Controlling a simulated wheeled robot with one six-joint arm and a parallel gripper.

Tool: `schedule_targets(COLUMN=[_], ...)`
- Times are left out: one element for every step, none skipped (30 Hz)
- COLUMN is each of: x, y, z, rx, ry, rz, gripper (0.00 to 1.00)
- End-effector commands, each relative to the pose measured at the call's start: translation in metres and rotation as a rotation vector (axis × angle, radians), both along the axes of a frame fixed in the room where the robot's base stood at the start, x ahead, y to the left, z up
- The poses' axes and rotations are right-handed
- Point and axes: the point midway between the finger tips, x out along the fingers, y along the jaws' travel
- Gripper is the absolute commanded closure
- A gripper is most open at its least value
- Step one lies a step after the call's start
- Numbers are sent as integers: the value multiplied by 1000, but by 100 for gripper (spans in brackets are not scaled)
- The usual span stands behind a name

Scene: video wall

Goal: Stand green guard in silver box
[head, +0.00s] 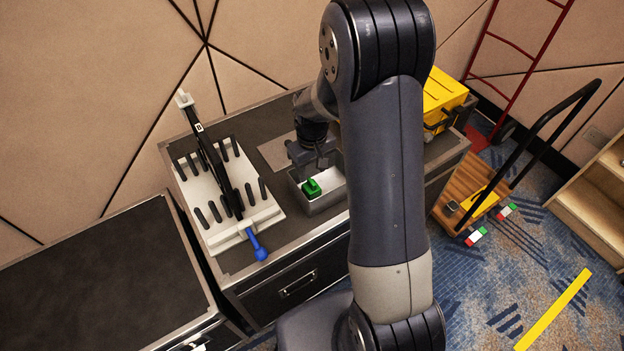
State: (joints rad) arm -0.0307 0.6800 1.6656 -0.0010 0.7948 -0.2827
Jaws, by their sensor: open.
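The green guard (312,188) is a small block seen inside the silver box (325,206), near its left end. I cannot tell for sure whether it stands upright or lies flat. The silver box is an open grey tray with a pale floor, on the dark cabinet top. My gripper (312,172) is open, pointing down just above the green guard. My arm hides the right end of the box, and the gap between the fingertips and the guard is too small to judge.
A white pegged rack (214,238) holding a long black tool with a blue end (258,248) stands left of the box. A yellow case (440,95) sits at the back right. A wooden cart (462,190) is on the floor at right. A lower dark cabinet top (100,275) at left is clear.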

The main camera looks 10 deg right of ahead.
Motion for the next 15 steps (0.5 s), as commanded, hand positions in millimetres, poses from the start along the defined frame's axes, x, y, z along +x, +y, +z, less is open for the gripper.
schedule_targets(x=[1,0,0,0,0,0,0,0,0,0,0,0,0,0,0], y=[0,0,0,0,0,0,0,0,0,0,0,0,0,0,0], z=[10,14,21,24,28,32,34,36,38,39,40,40,41,41,41], rx=[0,0,0,0,0,0,1,0,0,0,0,0,0,0,0], ry=[-4,-3,-4,-3,-1,-2,-2,-1,0,0,0,0,0,1,1], rz=[0,0,0,0,0,0,0,0,0,0,0,0,0,0,0], gripper=[55,55,55,55,55,55,55,55,55,55,55,55,55,55,55])
